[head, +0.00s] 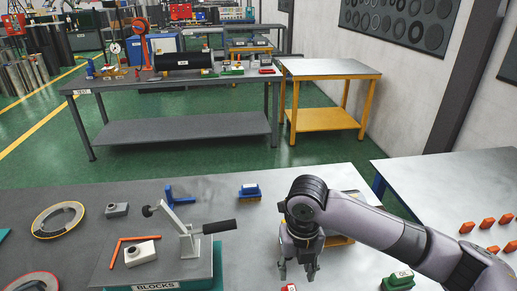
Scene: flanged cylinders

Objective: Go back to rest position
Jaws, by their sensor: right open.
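My right arm enters from the right edge of the head view, and its gripper (298,271) points down over the near table (240,185). The gripper is open, and I see nothing between its fingers. A small red item (289,288) lies just below it at the bottom edge of the picture. An orange-yellow piece (340,240) is partly hidden behind the gripper and arm. My left gripper is not in view. A black cylinder with wider ends (182,60) lies on its side on the far grey table (130,81).
A lever clamp (188,235) stands on the block labelled BLOCKS, left of my gripper. Nearby are a blue block (249,191), a green block (398,281) and a ring (58,219). Several orange pieces (487,222) lie on the right table. Green floor separates the tables.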

